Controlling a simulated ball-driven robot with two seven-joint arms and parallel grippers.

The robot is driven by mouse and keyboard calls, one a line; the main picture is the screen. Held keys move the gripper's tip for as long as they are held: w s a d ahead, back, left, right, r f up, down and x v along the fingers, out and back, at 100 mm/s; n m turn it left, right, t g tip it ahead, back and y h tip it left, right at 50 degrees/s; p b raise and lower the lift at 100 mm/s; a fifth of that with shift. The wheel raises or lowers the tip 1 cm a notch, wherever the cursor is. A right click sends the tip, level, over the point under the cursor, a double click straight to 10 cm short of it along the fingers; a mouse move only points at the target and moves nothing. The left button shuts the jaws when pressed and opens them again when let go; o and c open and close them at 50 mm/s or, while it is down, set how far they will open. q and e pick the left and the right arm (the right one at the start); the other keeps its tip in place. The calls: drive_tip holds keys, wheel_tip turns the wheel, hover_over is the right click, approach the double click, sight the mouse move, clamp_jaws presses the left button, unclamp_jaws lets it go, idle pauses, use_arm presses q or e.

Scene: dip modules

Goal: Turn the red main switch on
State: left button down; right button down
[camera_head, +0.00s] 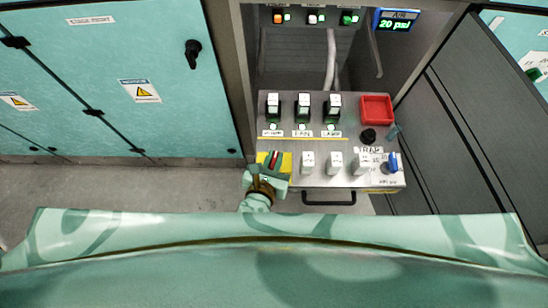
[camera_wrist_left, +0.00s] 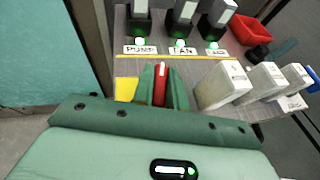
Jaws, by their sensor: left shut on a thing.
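The red main switch (camera_wrist_left: 160,82) is a red handle on a yellow plate (camera_wrist_left: 126,89) at the left end of the grey panel. In the head view the yellow plate (camera_head: 286,160) shows at the panel's front left corner, with the red handle (camera_head: 273,158) partly covered. My left gripper (camera_wrist_left: 162,88) has its two green fingers on either side of the red handle and is shut on it. It also shows in the head view (camera_head: 268,172). The handle's base is hidden by the fingers. My right gripper is not in view.
Several white blocks (camera_head: 308,162) stand right of the switch. Behind are black modules with green lights, labelled PUMP, FAN and LAMP (camera_head: 332,106). A red tray (camera_head: 376,109), a black knob (camera_head: 368,135) and a blue valve (camera_head: 393,162) are at the right. A display reads 20 psi (camera_head: 396,22).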

use_arm(q)
drive_tip(key=shift+n+y, duration=0.6)
drive_tip(key=shift+y, duration=0.3)
drive_tip(key=shift+w, duration=0.1)
drive_tip(key=c, duration=1.4)
unclamp_jaws()
